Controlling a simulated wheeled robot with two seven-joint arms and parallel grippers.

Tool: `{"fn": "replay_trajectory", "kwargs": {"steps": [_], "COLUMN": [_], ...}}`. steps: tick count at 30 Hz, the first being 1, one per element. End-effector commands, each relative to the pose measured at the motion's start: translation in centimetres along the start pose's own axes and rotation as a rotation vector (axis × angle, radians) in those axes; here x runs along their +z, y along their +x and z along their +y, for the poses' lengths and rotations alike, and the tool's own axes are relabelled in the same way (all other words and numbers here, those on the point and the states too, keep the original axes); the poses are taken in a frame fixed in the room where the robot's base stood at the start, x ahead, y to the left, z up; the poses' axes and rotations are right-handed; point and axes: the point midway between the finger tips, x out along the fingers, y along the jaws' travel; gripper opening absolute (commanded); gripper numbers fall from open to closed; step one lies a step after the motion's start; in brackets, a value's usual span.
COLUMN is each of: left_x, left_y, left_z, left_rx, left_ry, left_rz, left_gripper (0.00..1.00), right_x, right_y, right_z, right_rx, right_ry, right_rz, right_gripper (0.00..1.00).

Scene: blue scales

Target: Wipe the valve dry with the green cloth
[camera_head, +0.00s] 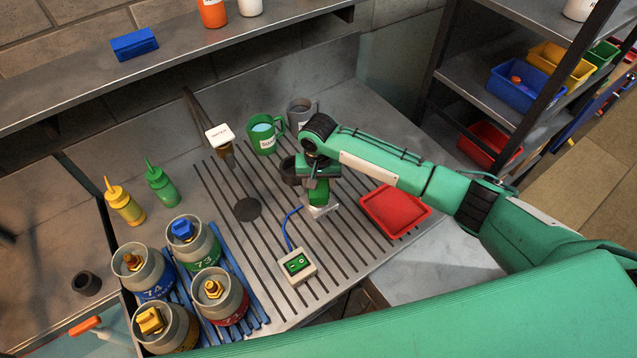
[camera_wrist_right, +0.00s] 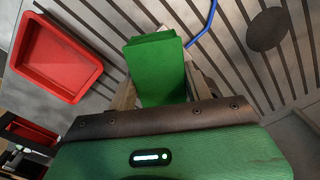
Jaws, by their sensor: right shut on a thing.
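My right gripper (camera_head: 317,184) is over the slotted metal counter, pointing down. It is shut on a green, folded, block-like piece, which looks like the green cloth (camera_wrist_right: 155,60). The cloth sits between the two fingers in the right wrist view; in the head view it shows below the wrist, just above or on a small white piece (camera_head: 322,211). Several round grey canisters stand at the lower left. Their tops carry a blue valve (camera_head: 182,229) and brass valves (camera_head: 213,288). I cannot tell which valve the task means. My left gripper is not in view.
A blue cord runs from the white piece to a switch box (camera_head: 297,265). A red tray (camera_head: 395,211) lies right of the gripper. A green mug (camera_head: 263,138), a grey mug (camera_head: 301,112) and a white-topped tap-like post (camera_head: 220,136) stand behind. Yellow and green bottles (camera_head: 161,185) stand left.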

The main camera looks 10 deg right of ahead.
Motion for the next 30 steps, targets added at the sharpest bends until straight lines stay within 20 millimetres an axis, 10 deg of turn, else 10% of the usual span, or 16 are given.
{"fn": "replay_trajectory", "kwargs": {"steps": [30], "left_x": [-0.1], "left_y": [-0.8], "left_z": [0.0], "left_rx": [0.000], "left_ry": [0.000], "left_rz": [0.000], "left_gripper": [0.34], "right_x": [0.5], "right_y": [0.9], "right_z": [0.0], "right_rx": [0.001], "right_ry": [0.000], "right_rz": [0.000], "right_gripper": [0.28]}}
